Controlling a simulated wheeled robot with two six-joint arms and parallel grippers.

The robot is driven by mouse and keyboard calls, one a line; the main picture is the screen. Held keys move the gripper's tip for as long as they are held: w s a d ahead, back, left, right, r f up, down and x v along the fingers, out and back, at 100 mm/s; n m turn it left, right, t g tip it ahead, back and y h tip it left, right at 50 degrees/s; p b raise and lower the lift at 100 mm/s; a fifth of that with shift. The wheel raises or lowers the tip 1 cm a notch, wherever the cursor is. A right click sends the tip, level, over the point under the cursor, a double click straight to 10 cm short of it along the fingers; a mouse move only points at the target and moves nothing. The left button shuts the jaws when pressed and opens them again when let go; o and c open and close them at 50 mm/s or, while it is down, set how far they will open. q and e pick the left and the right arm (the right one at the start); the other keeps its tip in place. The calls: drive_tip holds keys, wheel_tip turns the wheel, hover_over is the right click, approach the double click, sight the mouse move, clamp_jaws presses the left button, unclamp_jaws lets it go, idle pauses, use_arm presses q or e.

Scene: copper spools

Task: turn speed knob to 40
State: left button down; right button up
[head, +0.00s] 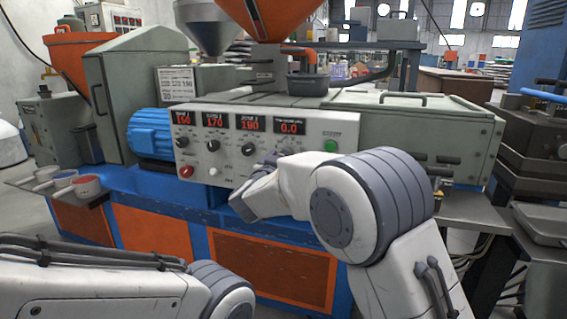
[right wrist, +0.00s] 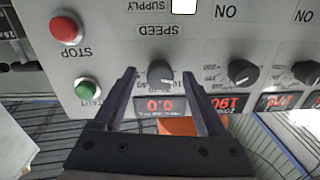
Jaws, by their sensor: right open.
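The right wrist view shows the panel upside down. My right gripper (right wrist: 159,82) is open, with one finger on each side of the knob; I cannot tell whether either finger touches it. The speed display (right wrist: 160,104) reads 0.0 and also shows in the head view (head: 289,128). In the head view my right wrist covers much of the panel's lower right. My left arm shows at the lower left, but its gripper is out of view.
A red STOP button (right wrist: 66,27) and a green START button (right wrist: 87,91) sit beside the speed knob. Other dark knobs (right wrist: 242,73) with red displays are on its other side. A blue motor (head: 150,134) stands left of the panel.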

drive_tip(key=shift+w+d, duration=0.2)
drive_tip(key=shift+w, duration=0.3)
